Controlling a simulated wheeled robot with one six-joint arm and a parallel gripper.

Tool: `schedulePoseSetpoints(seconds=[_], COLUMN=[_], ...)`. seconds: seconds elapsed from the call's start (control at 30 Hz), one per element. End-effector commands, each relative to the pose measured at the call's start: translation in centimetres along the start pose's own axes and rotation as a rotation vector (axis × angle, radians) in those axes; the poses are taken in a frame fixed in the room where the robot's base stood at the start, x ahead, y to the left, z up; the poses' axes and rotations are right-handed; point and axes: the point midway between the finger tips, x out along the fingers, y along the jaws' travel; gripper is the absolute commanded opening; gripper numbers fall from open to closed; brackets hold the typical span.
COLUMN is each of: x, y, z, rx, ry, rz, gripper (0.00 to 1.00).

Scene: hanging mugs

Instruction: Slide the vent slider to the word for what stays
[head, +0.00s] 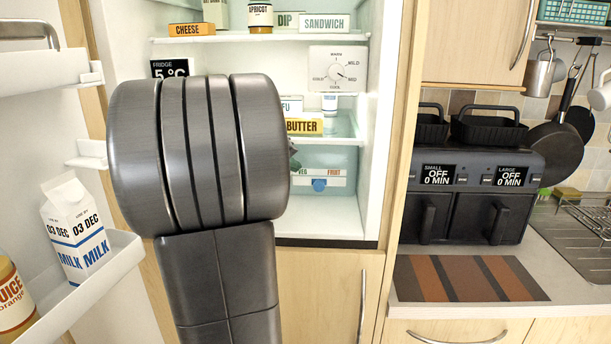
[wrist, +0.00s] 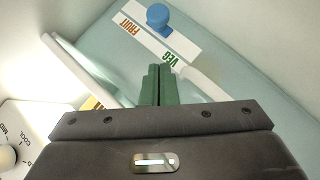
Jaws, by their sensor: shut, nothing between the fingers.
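The vent slider is a white strip (head: 340,181) low in the open fridge, with VEG on the left and FRUIT on the right in the head view. Its blue knob (head: 319,185) sits between the two words, roughly midway. In the wrist view the strip (wrist: 185,42) runs diagonally and looks turned over, with the blue knob (wrist: 158,15) at the top. My gripper (wrist: 160,70) is shut and empty, its green fingers pointing toward the strip near VEG, apart from the knob. In the head view my arm hides most of the gripper.
A shelf with a BUTTER box (head: 304,126) sits above the slider. A white dial panel (head: 338,70) hangs higher up. The fridge floor (head: 320,217) below the slider is clear.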

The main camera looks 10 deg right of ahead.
Motion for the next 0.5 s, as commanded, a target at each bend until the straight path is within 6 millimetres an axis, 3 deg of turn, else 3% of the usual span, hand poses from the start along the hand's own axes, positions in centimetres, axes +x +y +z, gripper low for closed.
schedulePoseSetpoints(seconds=[0.1, 0.2, 0.5], x=[2.2, 3.2, 4.4], y=[0.1, 0.1, 0.0], z=[0.5, 1.6, 2.8], rx=[-0.001, 0.0, 0.0], ry=[-0.005, -0.004, 0.0], rz=[0.001, 0.001, -0.001], gripper=[0.0, 0.0, 0.0])
